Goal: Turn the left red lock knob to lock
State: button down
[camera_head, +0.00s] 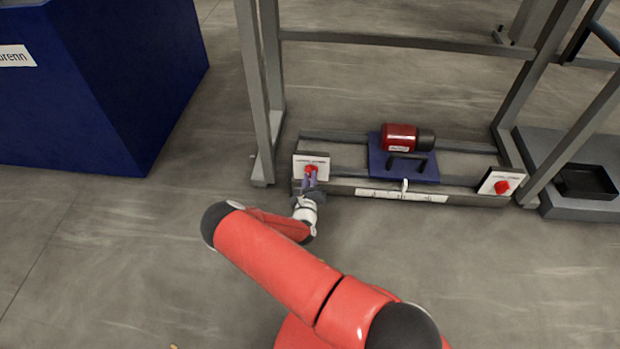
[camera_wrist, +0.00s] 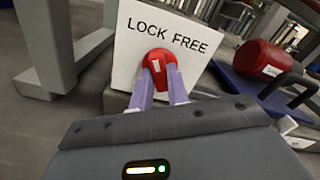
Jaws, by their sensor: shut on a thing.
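The left red lock knob (camera_head: 311,169) sits on a white plate (camera_head: 322,161) at the left end of the low grey frame. In the wrist view the knob (camera_wrist: 158,62) is on the white plate (camera_wrist: 196,62), which reads LOCK and FREE. A white mark on the knob lies between the finger tips; its exact pointing is hard to tell. My gripper (camera_head: 310,180) has its two purple fingers on either side of the knob's grip, shut on it. The fingers (camera_wrist: 162,75) hide the lower part of the knob and plate.
A second red knob (camera_head: 502,187) is on a plate at the frame's right end. A red cylinder (camera_head: 399,138) lies on a blue carriage (camera_head: 375,165) between them. Grey uprights (camera_head: 256,90) stand near the left plate. A blue block (camera_head: 90,80) stands at left. Floor in front is clear.

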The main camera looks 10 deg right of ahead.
jog(key=shift+n, duration=0.5)
jog(key=c, duration=1.4)
grip_release()
jog(key=shift+o, duration=0.2)
jog(key=p+v, duration=0.1)
jog(key=v, duration=0.7)
